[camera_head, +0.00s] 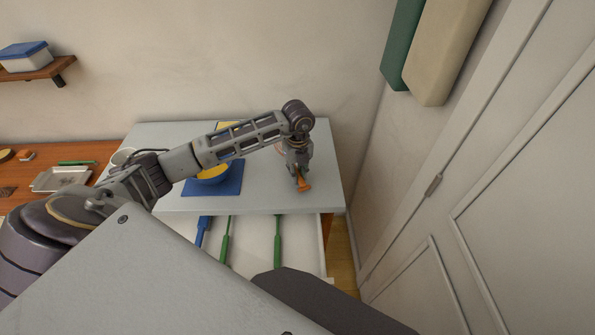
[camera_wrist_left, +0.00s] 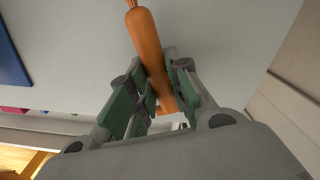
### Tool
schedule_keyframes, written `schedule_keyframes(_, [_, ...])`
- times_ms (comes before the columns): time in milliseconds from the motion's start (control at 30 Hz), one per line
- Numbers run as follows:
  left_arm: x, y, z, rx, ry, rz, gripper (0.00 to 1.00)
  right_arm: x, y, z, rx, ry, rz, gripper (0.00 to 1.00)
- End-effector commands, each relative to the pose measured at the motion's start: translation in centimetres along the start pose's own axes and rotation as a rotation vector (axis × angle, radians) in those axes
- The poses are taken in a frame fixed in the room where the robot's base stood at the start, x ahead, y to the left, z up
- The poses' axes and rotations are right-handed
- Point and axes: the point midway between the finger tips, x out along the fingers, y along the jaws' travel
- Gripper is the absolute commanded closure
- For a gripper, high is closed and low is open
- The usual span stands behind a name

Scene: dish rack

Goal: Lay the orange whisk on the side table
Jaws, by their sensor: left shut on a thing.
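My left gripper (camera_head: 298,168) is above the right part of the grey-white table top (camera_head: 318,133). It is shut on the orange whisk (camera_head: 304,185), whose handle shows at the fingers. In the left wrist view the orange handle (camera_wrist_left: 147,42) lies between the green-padded fingers of the left gripper (camera_wrist_left: 160,90). The whisk's wire end is mostly hidden by my gripper and arm. I cannot tell whether the whisk touches the table top. My right gripper is not in view.
A blue mat (camera_head: 228,186) with a yellow bowl (camera_head: 213,177) lies left of the gripper, partly behind my arm. An open drawer (camera_head: 256,240) below the table's front edge holds blue and green utensils. A wall and door (camera_head: 480,170) stand to the right.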

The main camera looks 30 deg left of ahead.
Motion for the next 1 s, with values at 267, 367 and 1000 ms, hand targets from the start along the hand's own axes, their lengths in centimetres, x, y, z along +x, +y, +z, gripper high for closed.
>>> schedule_keyframes(267, [1.5, 0.0, 0.0, 0.0, 0.0, 0.001, 1.0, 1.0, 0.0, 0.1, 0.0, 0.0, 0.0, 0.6])
schedule_keyframes(367, [1.7, 0.0, 0.0, 0.0, 0.0, 0.001, 1.0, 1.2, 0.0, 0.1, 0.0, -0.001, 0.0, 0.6])
schedule_keyframes(1000, [1.7, 0.0, 0.0, 0.0, 0.0, 0.0, 0.74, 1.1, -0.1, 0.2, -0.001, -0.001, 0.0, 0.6])
